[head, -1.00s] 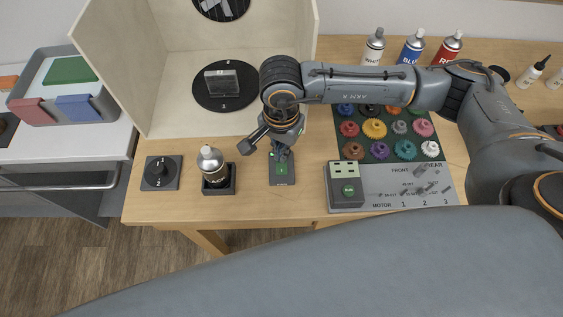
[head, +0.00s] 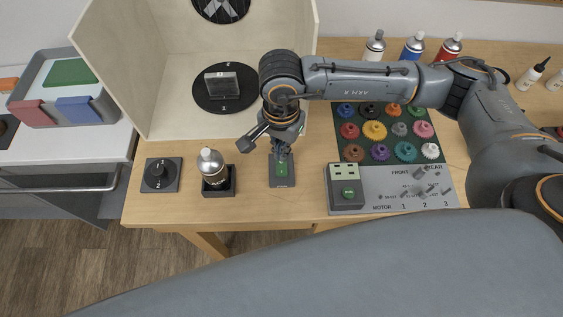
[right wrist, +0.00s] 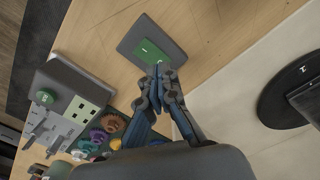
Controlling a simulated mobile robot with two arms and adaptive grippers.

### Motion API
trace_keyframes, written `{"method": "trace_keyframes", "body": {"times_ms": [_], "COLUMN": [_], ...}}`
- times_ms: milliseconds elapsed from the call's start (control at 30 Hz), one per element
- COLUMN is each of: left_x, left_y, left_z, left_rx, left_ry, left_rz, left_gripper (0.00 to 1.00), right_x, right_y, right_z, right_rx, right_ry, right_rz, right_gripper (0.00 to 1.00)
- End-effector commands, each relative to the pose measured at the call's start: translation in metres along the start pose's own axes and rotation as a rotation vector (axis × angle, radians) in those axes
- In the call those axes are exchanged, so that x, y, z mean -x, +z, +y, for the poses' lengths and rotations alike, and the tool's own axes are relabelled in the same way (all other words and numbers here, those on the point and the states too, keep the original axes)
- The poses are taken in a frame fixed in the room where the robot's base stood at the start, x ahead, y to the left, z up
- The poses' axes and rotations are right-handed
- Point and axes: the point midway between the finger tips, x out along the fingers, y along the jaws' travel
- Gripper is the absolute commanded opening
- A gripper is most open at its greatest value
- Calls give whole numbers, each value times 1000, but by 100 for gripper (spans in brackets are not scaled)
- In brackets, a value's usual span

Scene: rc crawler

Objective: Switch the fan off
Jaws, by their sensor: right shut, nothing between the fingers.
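The fan (head: 221,8) is a round dark grille at the top of the pale booth's back wall, cut off by the picture edge. A grey switch plate (head: 282,182) with a green rocker lies on the table in front of the booth. The plate (right wrist: 137,36) and green rocker (right wrist: 150,50) also show in the right wrist view. My right gripper (head: 281,153) is shut and empty, pointing down at the rocker's booth-side end. In the right wrist view its fingertips (right wrist: 158,71) overlap the rocker's edge; I cannot tell whether they touch. My left gripper is not in view.
A spray can (head: 211,166) in a dark holder and a black dial (head: 160,173) stand left of the switch. A motor control panel (head: 395,188) and a mat of coloured gears (head: 374,130) lie right. A turntable (head: 225,101) is inside the booth.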

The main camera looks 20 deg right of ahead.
Motion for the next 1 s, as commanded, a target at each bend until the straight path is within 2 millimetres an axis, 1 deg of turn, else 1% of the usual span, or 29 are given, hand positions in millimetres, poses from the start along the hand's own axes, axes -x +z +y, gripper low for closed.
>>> {"method": "trace_keyframes", "body": {"times_ms": [33,500,633,1000], "left_x": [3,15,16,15], "left_y": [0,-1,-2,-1], "left_z": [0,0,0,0], "left_rx": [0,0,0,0], "left_ry": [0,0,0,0], "left_rz": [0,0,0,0], "left_gripper": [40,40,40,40], "right_x": [6,42,47,47], "right_y": [0,0,0,0], "right_z": [0,0,0,0], "right_rx": [0,-1,-1,0], "right_ry": [-1,0,-1,0], "right_rz": [1,1,1,0], "right_gripper": [0,0,0,0]}}
